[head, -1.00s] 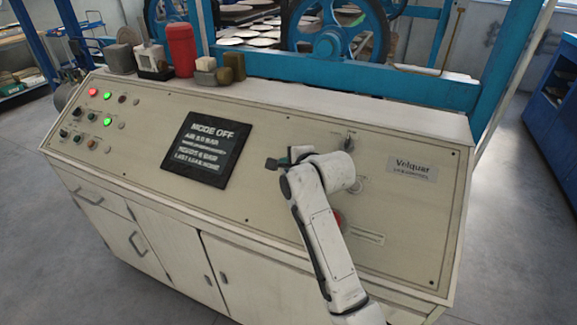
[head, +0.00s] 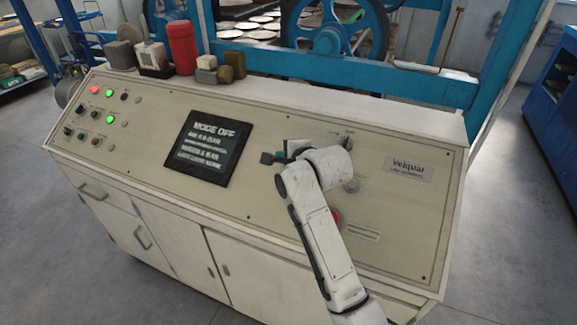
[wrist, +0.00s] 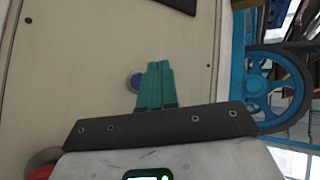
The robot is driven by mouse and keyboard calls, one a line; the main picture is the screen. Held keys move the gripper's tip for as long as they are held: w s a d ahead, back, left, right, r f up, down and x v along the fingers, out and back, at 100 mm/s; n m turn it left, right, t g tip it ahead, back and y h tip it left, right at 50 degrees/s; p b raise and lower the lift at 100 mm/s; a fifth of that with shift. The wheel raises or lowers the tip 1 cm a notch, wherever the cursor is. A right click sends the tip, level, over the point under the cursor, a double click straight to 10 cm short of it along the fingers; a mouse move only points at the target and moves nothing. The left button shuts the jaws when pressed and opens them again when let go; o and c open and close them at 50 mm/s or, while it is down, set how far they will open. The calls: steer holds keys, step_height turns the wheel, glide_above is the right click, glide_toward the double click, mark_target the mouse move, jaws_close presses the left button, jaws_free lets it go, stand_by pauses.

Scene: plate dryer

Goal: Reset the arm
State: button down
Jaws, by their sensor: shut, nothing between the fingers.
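My gripper (wrist: 155,66) shows in the wrist view with its two green fingers side by side, shut and empty. They overlie the beige panel face, and a round dark knob or button (wrist: 133,82) shows just left of them. I cannot tell whether they touch the panel. In the head view my white arm reaches up over the right half of the control console (head: 120,170). A bit of green from my gripper (head: 283,150) shows there near the panel's middle right; the fingertips are mostly hidden by the wrist.
The console carries a black screen (head: 207,148) reading "MODE OFF" and a red button (head: 337,217) partly behind my arm. A red bottle (head: 182,48) and small blocks stand on its top ledge. A blue wheeled machine (head: 327,40) stands behind. Grey floor (head: 515,230) is clear at right.

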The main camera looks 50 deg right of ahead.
stand_by(0.5)
